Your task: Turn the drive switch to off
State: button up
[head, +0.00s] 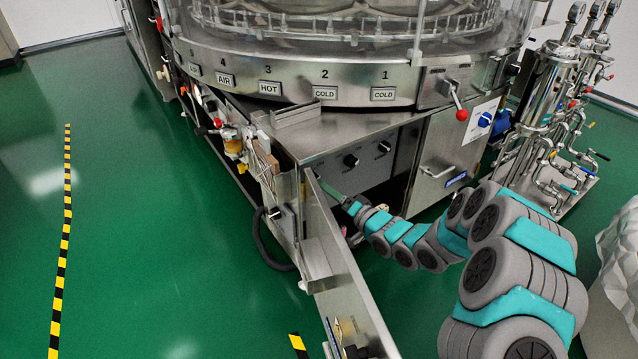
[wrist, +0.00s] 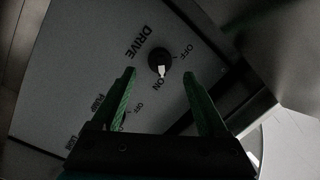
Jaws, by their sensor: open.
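The drive switch (wrist: 160,63) is a round black knob with a white pointer mark on the grey panel (wrist: 60,60), beside the word DRIVE. In the wrist view its white mark points toward ON, with OFF printed to the upper right. My gripper (wrist: 160,74) is open, its two green fingers on either side of the knob in the picture. The gap in depth to the knob cannot be told, and nothing is between the fingers.
The open metal door (head: 347,272) stands close left of my arm. The steel ledge (head: 330,137) overhangs the panel. Two black knobs, a left one (head: 351,160) and a right one (head: 384,147), show beneath it. Green floor (head: 150,230) is free at left.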

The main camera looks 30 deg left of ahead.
jog(key=shift+x, duration=2.3)
grip_shut()
